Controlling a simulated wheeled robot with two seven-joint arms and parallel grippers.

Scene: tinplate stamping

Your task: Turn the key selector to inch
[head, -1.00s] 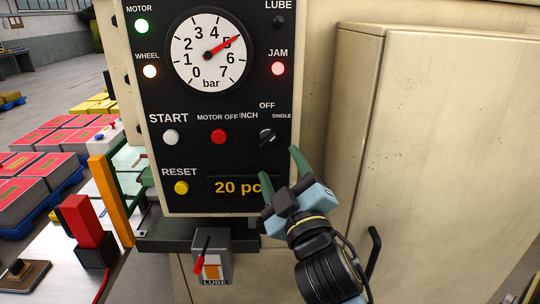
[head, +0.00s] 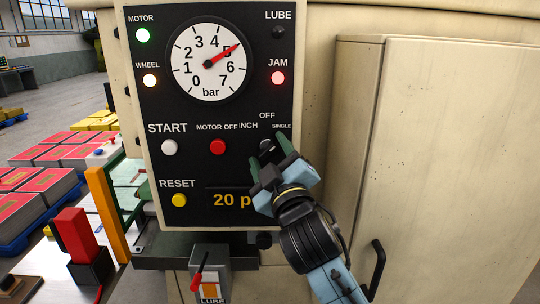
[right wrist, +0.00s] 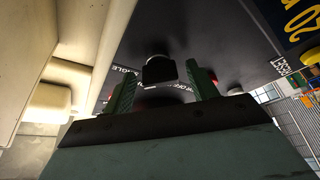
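The key selector (head: 266,146) is a small dark knob on the black control panel, with INCH printed to its left, OFF above and SINGLE to its right. My right gripper (head: 268,150) is open at the selector, with its green fingertips on either side of it. In the right wrist view, the dark knob (right wrist: 158,70) stands between the two spread fingers, with visible gaps on both sides. I cannot tell which label the knob points to, as the fingers partly cover it. My left gripper is not in view.
The red MOTOR OFF button (head: 217,147) is just left of the selector. The 20 pc display (head: 228,200) is partly covered by my gripper. A lube box (head: 211,265) with a red lever sits below. A beige cabinet (head: 440,170) stands to the right.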

